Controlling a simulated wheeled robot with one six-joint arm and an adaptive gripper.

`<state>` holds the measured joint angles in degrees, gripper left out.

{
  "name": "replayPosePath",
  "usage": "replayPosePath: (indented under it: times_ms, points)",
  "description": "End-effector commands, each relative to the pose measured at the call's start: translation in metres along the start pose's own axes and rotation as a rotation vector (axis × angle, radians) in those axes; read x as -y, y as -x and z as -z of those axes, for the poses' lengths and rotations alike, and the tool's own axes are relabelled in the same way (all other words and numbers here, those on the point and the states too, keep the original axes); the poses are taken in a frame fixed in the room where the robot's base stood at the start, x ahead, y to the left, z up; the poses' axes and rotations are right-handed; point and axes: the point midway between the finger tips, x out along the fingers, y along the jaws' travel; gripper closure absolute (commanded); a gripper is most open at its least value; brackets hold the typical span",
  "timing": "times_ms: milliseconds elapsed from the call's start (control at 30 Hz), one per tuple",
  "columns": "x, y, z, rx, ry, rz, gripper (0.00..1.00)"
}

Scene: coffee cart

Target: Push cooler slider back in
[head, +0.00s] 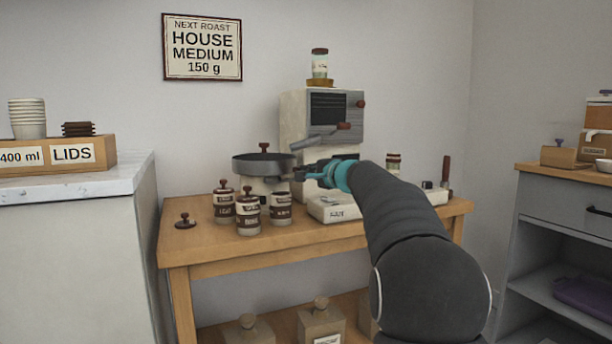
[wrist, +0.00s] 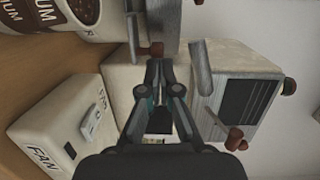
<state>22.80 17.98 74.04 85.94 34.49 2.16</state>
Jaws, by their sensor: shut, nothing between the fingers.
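The cooler (head: 264,165) is a round dark pan on a pale base, left of the roaster on the wooden table. In the wrist view, part of its grey side (wrist: 158,16) shows at the top. A dark red knob (wrist: 155,48), apparently the cooler slider's, shows just beyond my fingertips; how far it stands out is unclear. My gripper (wrist: 165,64) is shut and empty, pointing toward the cooler. In the head view, my gripper (head: 306,173) is at the cooler's right side, in front of the roaster. Contact with the knob cannot be told.
The pale roaster (head: 293,112) stands behind my gripper. A white FAN box (head: 336,211) lies below it, also in the wrist view (wrist: 60,125). Several labelled canisters (head: 249,217) stand left of it. A dark red-brown lid (head: 185,222) lies at the table's left.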

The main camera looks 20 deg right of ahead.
Motion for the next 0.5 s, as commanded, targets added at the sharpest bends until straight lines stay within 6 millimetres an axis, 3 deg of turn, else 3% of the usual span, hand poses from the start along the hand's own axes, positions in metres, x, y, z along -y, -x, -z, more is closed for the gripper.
replayPosePath:
  times_ms: [300,500]
  points:
    - [0.000,0.064,0.000,0.000,-0.001,0.000,1.00]
    - [0.000,0.095,0.001,0.000,0.000,-0.001,1.00]
